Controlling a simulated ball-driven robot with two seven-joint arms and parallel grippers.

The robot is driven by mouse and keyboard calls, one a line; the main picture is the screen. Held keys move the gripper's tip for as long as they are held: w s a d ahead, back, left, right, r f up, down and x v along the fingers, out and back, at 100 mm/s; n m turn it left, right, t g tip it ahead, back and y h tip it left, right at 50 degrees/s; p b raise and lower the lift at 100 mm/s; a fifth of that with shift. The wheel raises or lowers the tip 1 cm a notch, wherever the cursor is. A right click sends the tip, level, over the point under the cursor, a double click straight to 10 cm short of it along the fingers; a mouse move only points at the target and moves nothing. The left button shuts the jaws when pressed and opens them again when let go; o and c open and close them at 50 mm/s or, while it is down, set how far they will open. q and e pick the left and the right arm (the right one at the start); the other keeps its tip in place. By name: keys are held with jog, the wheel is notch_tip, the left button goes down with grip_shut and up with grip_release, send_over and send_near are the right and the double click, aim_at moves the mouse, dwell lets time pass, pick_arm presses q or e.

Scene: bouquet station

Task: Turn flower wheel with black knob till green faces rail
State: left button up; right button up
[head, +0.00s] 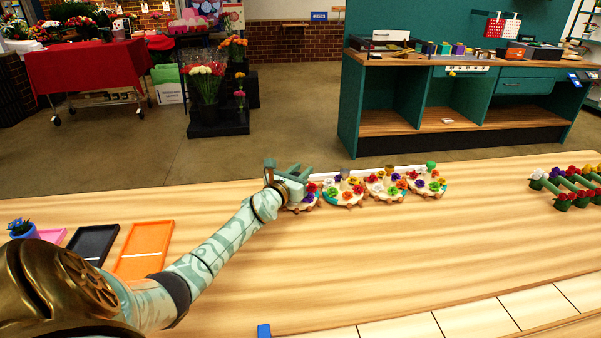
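Several round flower wheels stand in a row on the wooden table, each with coloured flowers around its rim. The leftmost wheel (302,204) is mostly covered by my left gripper (291,176), which is over it. Its knob is hidden, and I see no black knob. The second wheel (343,201) and third wheel (386,196) have greyish-brown knobs. The rightmost wheel (430,192) has a green knob. A pale rail (405,168) runs behind the wheels. The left gripper's fingertips are too small and covered to judge. My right gripper is out of view.
Green stands with red flowers (575,187) are at the far right. The table's middle is clear.

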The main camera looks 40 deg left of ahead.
pick_arm(q)
jog(key=shift+a+r+n+g+y+p, duration=0.1)
jog(key=shift+r+n+g+y+p, duration=0.25)
jog(key=shift+n+y+p, duration=0.9)
jog(key=shift+r+n+g+y+p, duration=0.3)
jog(key=shift+y+p, duration=0.45)
jog(key=shift+p, duration=1.15)
jog(key=shift+c, duration=0.3)
jog(key=shift+a+f+n+g+y, duration=0.15)
jog(key=shift+f+n+g+y, duration=0.3)
jog(key=shift+y, duration=0.25)
jog(key=shift+s+a+f+n+g+y, duration=0.1)
jog(key=shift+f+n+g+y, duration=0.1)
jog(key=shift+y, duration=0.15)
jog(key=shift+s+f+n+g+y, duration=0.1)
jog(key=shift+n+g+y, duration=0.1)
jog(key=shift+y, duration=0.15)
jog(key=o, duration=1)
